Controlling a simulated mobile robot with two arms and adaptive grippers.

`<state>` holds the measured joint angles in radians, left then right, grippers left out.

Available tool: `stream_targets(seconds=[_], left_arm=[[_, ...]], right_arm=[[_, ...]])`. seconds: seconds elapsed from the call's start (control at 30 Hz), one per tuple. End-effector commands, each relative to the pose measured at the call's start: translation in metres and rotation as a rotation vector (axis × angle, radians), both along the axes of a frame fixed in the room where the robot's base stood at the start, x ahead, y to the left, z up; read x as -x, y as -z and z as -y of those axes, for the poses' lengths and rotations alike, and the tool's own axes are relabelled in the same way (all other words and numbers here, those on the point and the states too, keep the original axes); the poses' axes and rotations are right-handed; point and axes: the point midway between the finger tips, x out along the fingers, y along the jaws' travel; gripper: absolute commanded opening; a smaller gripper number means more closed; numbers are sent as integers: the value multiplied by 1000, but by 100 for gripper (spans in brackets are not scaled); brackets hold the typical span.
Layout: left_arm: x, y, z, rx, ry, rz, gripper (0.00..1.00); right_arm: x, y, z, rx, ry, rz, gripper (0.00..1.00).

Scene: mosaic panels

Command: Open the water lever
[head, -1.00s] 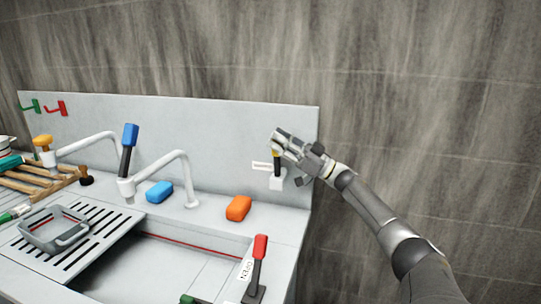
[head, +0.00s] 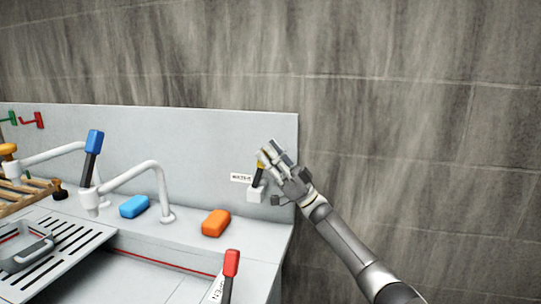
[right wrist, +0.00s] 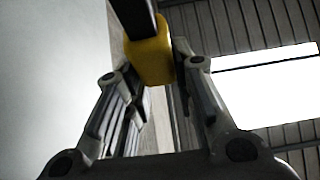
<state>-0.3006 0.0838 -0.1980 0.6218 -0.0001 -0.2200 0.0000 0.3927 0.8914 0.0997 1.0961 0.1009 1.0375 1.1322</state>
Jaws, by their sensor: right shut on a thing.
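The water lever has a yellow grip (head: 260,164) on a short black stem. It stands in a white base (head: 256,194) near the right end of the back panel, beside a small label (head: 241,178) reading WATER. The lever leans slightly to the right. My right gripper (head: 270,156) is at the top of the lever, shut on the yellow grip. In the right wrist view the yellow grip (right wrist: 151,60) sits between the two fingers, with the black stem above it. My left gripper is not in view.
A red-handled lever (head: 231,263) with an OPEN label stands at the front. An orange block (head: 215,223) and a blue block (head: 134,207) lie on the counter. A white faucet (head: 150,165) and a blue-handled lever (head: 94,143) stand left. The wall on the right is bare.

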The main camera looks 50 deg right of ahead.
Motion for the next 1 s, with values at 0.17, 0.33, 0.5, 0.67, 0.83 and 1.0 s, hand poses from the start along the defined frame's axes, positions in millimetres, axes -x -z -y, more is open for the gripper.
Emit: stream_targets(seconds=[0.17,0.33,0.5,0.67,0.83,1.0], left_arm=[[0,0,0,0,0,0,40],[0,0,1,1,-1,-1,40],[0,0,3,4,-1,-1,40],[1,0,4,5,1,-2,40],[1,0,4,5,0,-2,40],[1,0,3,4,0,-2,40]], right_arm=[[0,0,1,0,1,-1,26],[0,0,0,0,1,-1,46],[0,0,0,1,1,-1,46],[1,1,1,1,0,-2,46],[12,17,7,1,1,-4,46],[34,45,19,0,3,-7,46]])
